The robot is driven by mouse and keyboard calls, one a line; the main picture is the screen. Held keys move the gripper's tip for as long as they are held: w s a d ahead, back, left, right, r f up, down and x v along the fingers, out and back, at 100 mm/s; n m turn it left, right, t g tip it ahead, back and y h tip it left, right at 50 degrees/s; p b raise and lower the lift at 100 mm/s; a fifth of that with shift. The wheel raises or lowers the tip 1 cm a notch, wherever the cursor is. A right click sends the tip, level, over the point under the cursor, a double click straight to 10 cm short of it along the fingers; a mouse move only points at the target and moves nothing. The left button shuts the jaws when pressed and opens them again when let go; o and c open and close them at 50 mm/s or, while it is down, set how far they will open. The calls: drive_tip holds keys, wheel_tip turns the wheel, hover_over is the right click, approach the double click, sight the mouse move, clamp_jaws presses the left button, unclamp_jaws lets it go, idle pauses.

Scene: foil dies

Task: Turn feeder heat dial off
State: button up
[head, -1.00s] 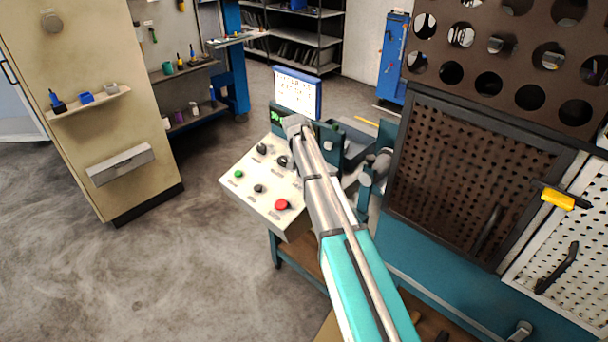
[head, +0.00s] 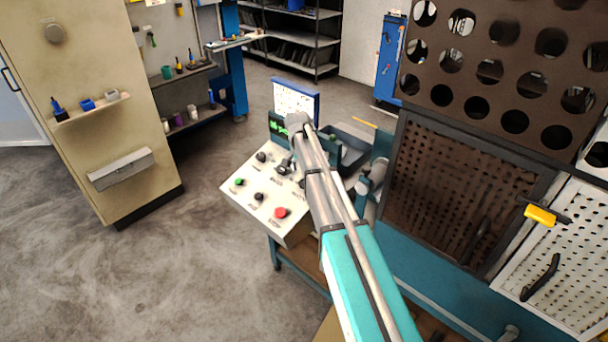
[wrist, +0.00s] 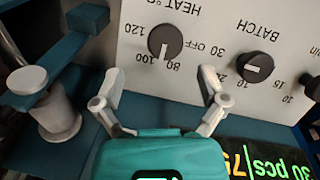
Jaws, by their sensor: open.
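The feeder heat dial (wrist: 165,42) is a round black knob on the white control panel (wrist: 135,25), seen upside down in the wrist view. Its pale pointer mark points down, near the 80 and 100 labels; OFF is printed to its right. My gripper (wrist: 158,92) is open, its two pale fingers spread apart and nothing between them. The fingers lie below the dial in the picture, and the dial stands roughly in line with the gap. In the head view the panel (head: 236,196) stands left of my arm, which hides part of it; the gripper is hard to make out there.
A batch dial (wrist: 254,67) sits right of the heat dial, beside a lit display (wrist: 265,160). A white post (wrist: 55,115) stands to the left. The panel also carries a green button (head: 239,181) and a red button (head: 280,212). A perforated brown rack (head: 470,185) stands right.

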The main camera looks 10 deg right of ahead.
wheel_tip(320, 180, up, 8)
drive_tip(key=m+y+p, duration=0.1)
drive_tip(key=m+p, duration=0.2)
drive_tip(key=p, duration=0.4)
drive_tip(key=shift+d+t, duration=0.15)
drive_tip(key=shift+t, duration=0.25)
drive_tip(key=shift+f, duration=0.15)
wheel_tip(320, 180, down, 13)
drive_tip(key=b, duration=1.4)
drive_tip(key=shift+f, duration=0.2)
drive_tip(key=shift+c, duration=0.2)
